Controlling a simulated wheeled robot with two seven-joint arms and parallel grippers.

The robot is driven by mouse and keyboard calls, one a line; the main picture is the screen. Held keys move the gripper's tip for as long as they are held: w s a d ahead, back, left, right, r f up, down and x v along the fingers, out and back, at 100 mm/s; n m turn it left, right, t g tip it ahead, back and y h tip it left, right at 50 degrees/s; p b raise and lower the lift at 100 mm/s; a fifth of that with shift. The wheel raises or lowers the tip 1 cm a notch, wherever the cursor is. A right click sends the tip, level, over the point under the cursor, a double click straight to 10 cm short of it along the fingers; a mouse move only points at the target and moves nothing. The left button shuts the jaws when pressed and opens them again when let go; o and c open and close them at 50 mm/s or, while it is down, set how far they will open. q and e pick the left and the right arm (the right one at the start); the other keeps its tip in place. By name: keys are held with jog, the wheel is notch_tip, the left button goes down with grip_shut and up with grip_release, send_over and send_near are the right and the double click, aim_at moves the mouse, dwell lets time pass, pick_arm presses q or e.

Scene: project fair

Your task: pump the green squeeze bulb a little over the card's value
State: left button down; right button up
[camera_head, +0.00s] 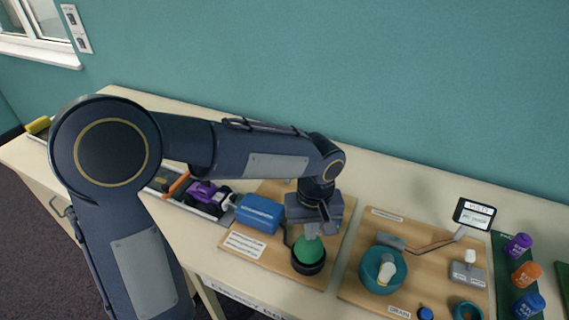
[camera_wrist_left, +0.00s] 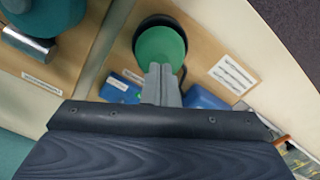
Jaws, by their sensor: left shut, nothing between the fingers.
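The green squeeze bulb (camera_head: 309,249) sits in a dark round base on a wooden board (camera_head: 278,262), joined by a dark tube to a blue box (camera_head: 259,212). In the left wrist view the bulb (camera_wrist_left: 160,52) is round, with the fingers over its edge. My left gripper (camera_head: 313,232) points down right over the bulb, its fingers shut and empty. The tips are at or just above the bulb; I cannot tell whether they touch it. White printed labels lie on the board, too small to read. My right gripper is not in view.
A second board (camera_head: 361,285) to the right holds a teal round device (camera_head: 379,270) and a small display (camera_head: 474,213). Purple, orange and blue jars (camera_head: 526,273) stand further right. A tray (camera_head: 168,182) with a purple toy vehicle (camera_head: 205,192) lies left, partly behind my arm.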

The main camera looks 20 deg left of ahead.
pick_arm(q)
jog(key=shift+f, duration=0.15)
dwell(0.3)
jog(key=shift+f+b, duration=0.95)
jog(key=shift+f, duration=0.05)
jog(key=shift+r+p, duration=0.95)
jog(key=shift+r, duration=0.2)
notch_tip(320, 180, up, 5)
jog(key=p, duration=0.4)
